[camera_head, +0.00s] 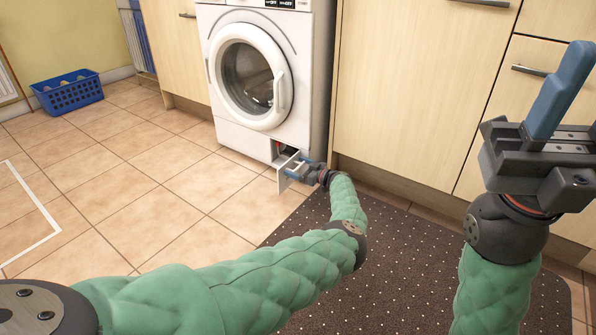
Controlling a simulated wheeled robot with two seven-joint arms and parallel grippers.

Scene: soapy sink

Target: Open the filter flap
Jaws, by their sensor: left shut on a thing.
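The filter flap (289,170) is a small white panel at the lower right front of the washing machine (232,131). It stands swung out from the machine, and the dark filter opening (281,149) shows behind it with a bit of red inside. My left gripper (297,171) is at the flap, with its blue fingers shut on the flap's edge. The exact contact is small and partly hidden. My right gripper (562,88) is raised at the right, pointing up, away from the flap. Its blue fingers overlap in this view, so their gap cannot be seen.
The washer's round door (249,78) is closed. Wooden cabinets (420,90) stand right of it. A dark dotted mat (400,265) lies in front. A blue basket (68,92) sits at the far left. The tiled floor (130,190) at the left is clear.

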